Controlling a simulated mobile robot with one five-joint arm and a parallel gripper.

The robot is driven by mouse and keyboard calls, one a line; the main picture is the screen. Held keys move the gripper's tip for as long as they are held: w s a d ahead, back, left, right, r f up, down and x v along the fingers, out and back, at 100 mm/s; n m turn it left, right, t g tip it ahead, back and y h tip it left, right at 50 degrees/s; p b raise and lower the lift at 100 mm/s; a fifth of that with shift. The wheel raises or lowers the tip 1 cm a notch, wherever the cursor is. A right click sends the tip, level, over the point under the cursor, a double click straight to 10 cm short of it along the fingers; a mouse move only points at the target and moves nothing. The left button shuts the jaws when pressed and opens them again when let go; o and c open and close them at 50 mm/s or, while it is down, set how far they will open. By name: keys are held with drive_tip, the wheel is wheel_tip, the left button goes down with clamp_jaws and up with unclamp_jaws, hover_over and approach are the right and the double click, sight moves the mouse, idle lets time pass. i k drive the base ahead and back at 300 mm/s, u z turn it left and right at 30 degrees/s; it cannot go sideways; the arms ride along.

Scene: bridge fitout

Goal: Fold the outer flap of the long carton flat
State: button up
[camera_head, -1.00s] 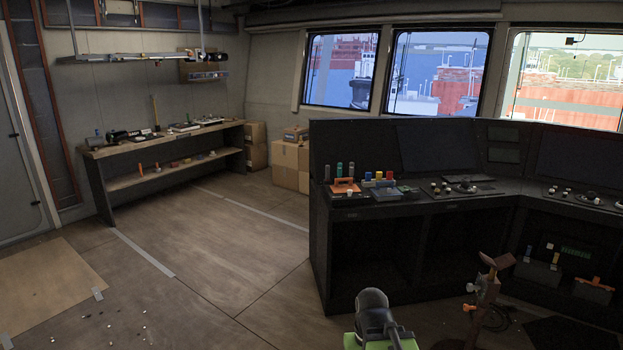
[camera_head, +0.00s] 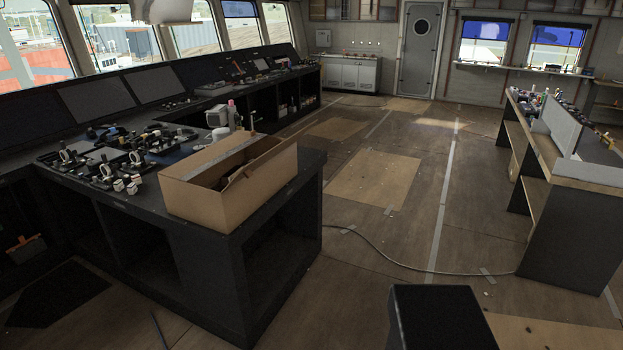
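A long brown cardboard carton (camera_head: 215,200) stands on the near end of the black console (camera_head: 285,195), its length running from lower left to upper right. Its top is open. A lighter cardboard panel rises along its far long side, and a brown flap slants over the opening near its right part. I cannot tell from here which panel is the outer flap. My gripper is not in view.
Knobs and small devices (camera_head: 115,160) cover the console left of the carton. Bottles (camera_head: 232,115) stand behind it. A cable (camera_head: 400,262) crosses the floor. A bench (camera_head: 575,190) stands at right. The floor between is mostly clear. A black block (camera_head: 440,315) sits at the bottom edge.

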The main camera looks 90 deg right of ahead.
sight(247, 171)
drive_tip(key=u, duration=0.6)
drive_tip(key=k, duration=0.25)
drive_tip(key=z, duration=1.25)
drive_tip(key=i, duration=0.4)
drive_tip(key=z, duration=0.05)
